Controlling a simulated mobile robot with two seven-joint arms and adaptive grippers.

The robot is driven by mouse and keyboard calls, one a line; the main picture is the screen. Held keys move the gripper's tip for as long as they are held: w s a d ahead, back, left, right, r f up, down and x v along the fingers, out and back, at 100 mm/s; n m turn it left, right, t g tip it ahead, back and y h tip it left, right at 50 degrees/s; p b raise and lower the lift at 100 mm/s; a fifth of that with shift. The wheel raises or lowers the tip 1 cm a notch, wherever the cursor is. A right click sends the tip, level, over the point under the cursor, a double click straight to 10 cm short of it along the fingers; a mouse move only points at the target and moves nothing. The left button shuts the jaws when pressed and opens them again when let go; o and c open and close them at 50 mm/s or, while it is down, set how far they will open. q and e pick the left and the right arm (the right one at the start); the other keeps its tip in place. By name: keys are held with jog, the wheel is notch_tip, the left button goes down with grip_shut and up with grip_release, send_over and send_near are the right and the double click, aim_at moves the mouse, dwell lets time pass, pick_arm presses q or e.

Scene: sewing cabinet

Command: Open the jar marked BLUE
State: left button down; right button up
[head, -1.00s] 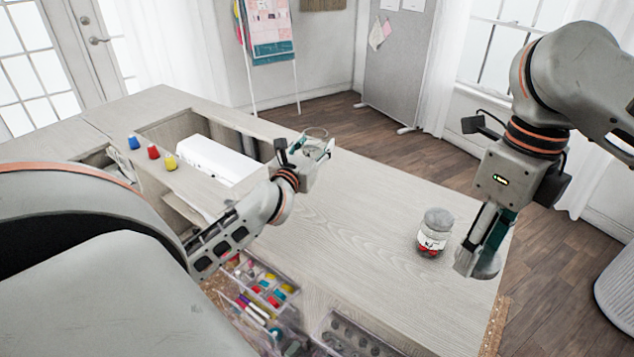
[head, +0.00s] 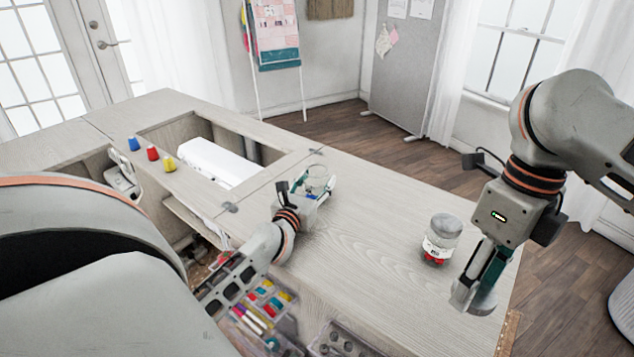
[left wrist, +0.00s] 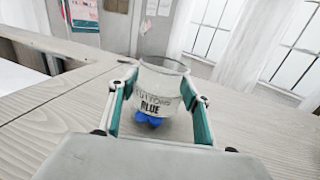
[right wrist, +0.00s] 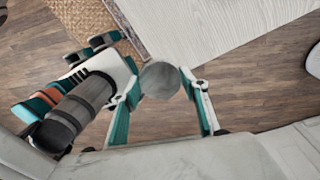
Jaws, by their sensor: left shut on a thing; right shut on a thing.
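The clear jar marked BLUE (left wrist: 160,92) has a "BLUE" label, blue contents low inside and an open rim with no lid on it. It also shows in the head view (head: 319,178). My left gripper (left wrist: 158,100) is shut around its sides, over the wooden table. I cannot tell whether its base touches the tabletop. My right gripper (right wrist: 165,88) is shut on a round grey lid (right wrist: 160,78), which also shows in the head view (head: 481,300) near the table's right edge, apart from the jar.
Another jar (head: 441,238), with a grey lid and red contents, stands on the table (head: 375,215) between my grippers. Blue, red and yellow spools (head: 152,153) stand at the left, beside a recess with a white machine (head: 212,163). Open drawers (head: 262,305) are at the front.

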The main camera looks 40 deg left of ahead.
pick_arm(q)
jog(key=shift+f, duration=0.1)
jog(key=c, duration=1.4)
grip_release()
jog(key=shift+f, duration=0.1)
jog(key=o, duration=0.4)
